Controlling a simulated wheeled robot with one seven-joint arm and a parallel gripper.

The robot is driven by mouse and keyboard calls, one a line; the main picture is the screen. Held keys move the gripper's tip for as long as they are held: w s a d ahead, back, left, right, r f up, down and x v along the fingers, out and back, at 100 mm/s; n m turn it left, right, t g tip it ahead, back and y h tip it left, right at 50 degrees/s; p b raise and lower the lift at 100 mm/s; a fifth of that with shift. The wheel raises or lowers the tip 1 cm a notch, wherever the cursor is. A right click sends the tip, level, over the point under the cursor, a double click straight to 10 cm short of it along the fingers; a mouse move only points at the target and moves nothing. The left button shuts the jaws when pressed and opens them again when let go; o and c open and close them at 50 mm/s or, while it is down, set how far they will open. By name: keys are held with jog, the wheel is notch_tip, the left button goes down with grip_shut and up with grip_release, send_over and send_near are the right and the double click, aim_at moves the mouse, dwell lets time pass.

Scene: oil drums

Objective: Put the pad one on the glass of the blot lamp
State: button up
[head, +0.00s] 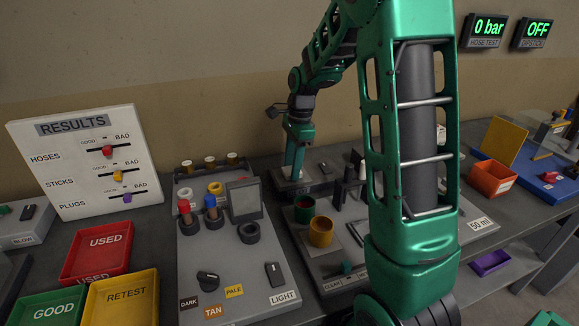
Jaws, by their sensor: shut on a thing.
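My green arm reaches back over the bench, and my gripper (293,172) points down at its far side, right of the lamp board. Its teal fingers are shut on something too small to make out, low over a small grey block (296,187). A grey board (215,268) carries a black switch marked LIGHT and tags reading DARK, TAN and PALE. A dark-framed grey panel (244,201), apparently the blot lamp's glass, stands on this board, left of my gripper. I cannot pick out the pad.
Red- and blue-topped bottles (211,210) and a black ring (249,233) stand near the panel. USED (97,252), GOOD and RETEST bins sit at left. A yellow cup (321,232) and black posts stand at right. My arm hides part of the bench.

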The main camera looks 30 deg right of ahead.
jog(key=shift+f, duration=0.1)
jog(key=o, duration=1)
notch_tip(320, 180, up, 12)
jog(key=d, duration=0.1)
jog(key=shift+d, duration=0.25)
jog(key=shift+s+a, duration=0.1)
